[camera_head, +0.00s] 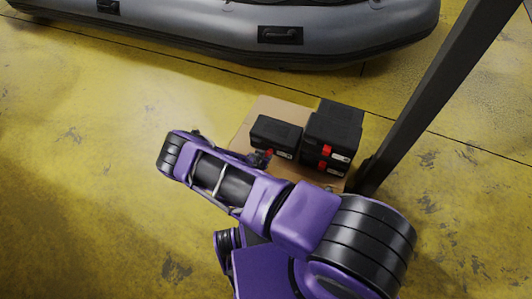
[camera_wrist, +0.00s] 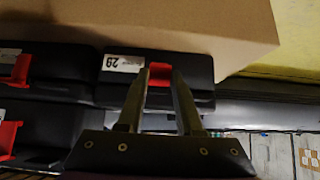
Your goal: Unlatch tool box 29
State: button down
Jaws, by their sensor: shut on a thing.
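Tool box 29 is a black case with a red latch and a white label. It is the left, separate box (camera_head: 275,132) in the head view. In the wrist view its dark front (camera_wrist: 195,68) fills the upper middle, and the label (camera_wrist: 124,63) reads 29 upside down. My gripper (camera_wrist: 162,76) is at the front of this box, its two fingers on either side of the red latch (camera_wrist: 160,72) and shut on it. In the head view my purple arm hides most of the gripper, and only a bit of red shows beside it.
Stacked black tool boxes (camera_head: 333,128) with red latches stand just right of box 29. All rest on a brown cardboard surface (camera_head: 262,106). A dark post (camera_head: 430,90) rises at the right. A grey inflatable boat (camera_head: 215,30) lies behind. Yellow floor (camera_head: 80,150) at left is clear.

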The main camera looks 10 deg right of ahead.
jog(key=shift+s+a+f+t+h, duration=0.25)
jog(key=shift+f+t+h, duration=0.15)
jog(key=shift+f+t, duration=0.15)
jog(key=shift+s+a+f+t+h, duration=0.1)
jog(key=shift+s+f+t+h, duration=0.1)
jog(key=shift+f+t+h, duration=0.35)
jog(key=shift+t, duration=0.3)
jog(key=c, duration=0.6)
grip_release()
jog(key=shift+o, duration=0.2)
jog(key=shift+r, duration=0.1)
